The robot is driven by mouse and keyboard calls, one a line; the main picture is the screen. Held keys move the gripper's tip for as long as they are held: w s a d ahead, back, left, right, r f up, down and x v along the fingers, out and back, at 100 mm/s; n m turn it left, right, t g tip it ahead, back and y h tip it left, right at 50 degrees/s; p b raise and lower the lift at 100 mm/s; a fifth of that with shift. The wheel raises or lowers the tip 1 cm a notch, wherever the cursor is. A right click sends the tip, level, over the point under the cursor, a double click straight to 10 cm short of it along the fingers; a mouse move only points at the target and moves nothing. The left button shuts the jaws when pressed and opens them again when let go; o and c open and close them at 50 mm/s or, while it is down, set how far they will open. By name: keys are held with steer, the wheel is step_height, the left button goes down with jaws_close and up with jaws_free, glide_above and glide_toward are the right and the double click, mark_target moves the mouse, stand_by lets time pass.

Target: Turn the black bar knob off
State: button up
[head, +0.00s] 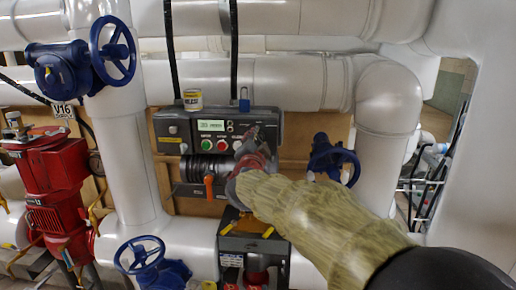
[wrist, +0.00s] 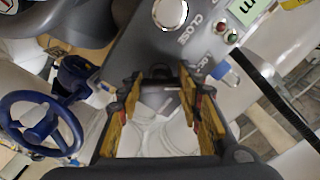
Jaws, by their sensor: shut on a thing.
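The grey control panel (head: 217,125) stands against the pipes in the middle of the head view, with a green display and several round buttons. My gripper (head: 248,150) is at the panel's right part, and my arm hides that area in the head view. In the wrist view, the yellow-padded fingers of my gripper (wrist: 160,88) reach to the panel face, closed around a small dark piece, the black bar knob (wrist: 159,73). Only part of the knob shows between the fingertips, and its exact angle is hard to tell.
A blue handwheel (head: 333,160) is just right of my gripper. Another blue handwheel (head: 113,50) is at upper left, above a red pump (head: 50,170). An orange-handled valve (head: 209,186) sits below the panel. A blue padlock (wrist: 222,70) hangs close to the fingers.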

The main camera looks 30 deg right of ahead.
steer(key=m+b, duration=0.3)
steer(key=m, duration=0.1)
steer(key=shift+f, duration=0.2)
steer(key=shift+m+b, duration=1.1)
steer(key=shift+m, duration=0.6)
steer(key=shift+r, duration=0.1)
steer(key=o, duration=1.2)
steer(key=shift+r, duration=0.1)
steer(key=v, duration=1.2)
